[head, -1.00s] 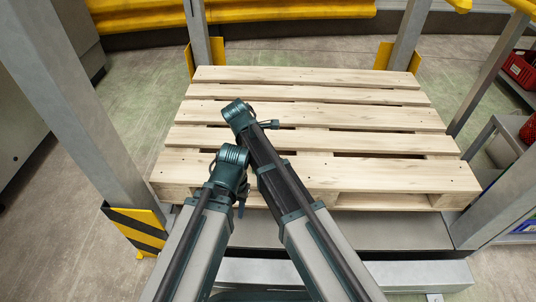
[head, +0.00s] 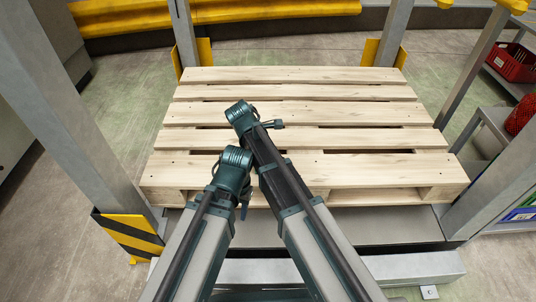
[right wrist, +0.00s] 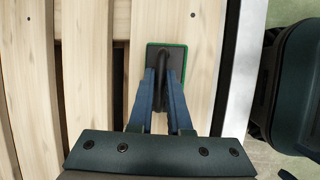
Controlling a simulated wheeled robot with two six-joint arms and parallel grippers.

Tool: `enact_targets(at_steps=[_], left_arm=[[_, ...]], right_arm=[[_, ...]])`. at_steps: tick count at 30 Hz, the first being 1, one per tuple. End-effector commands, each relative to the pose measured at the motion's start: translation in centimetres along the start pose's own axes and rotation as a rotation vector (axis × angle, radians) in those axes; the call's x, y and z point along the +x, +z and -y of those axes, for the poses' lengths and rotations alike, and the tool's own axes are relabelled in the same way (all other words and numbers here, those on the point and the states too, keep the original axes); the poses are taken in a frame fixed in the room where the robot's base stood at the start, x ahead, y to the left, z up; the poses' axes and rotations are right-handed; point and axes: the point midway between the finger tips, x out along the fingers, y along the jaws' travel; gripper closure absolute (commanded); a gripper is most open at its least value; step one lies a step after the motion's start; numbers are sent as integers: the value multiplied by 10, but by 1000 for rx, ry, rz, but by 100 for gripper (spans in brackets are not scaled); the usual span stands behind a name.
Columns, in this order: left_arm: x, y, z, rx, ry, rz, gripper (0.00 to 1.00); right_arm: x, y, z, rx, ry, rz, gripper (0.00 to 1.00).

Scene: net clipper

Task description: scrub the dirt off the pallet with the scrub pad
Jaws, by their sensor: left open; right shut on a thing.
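The pale wooden pallet (head: 300,91) lies level in the middle of the head view. The scrub pad (right wrist: 178,54), a dark plate with a green rim and black handle, is on a pallet plank near the pallet's edge in the right wrist view. My right gripper (right wrist: 165,78) is shut on its handle. In the head view my arms hide that gripper and the pad. My left gripper (head: 244,208) shows small and dark near the pallet's front edge, open and empty. I can make out no clear dirt patch on the visible planks.
Grey posts (head: 70,110) with yellow guards stand around the pallet. A black-and-yellow guard (head: 130,236) is at the left front. A red crate (head: 512,62) sits on a shelf at the right. The pallet's far planks are clear.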

Motion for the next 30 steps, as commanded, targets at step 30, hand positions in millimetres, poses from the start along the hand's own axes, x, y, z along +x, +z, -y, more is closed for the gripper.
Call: enact_targets(at_steps=[30], left_arm=[[0, 0, -6, 15, -1, -1, 55]], right_arm=[[20, 52, 5, -10, 3, -2, 100]])
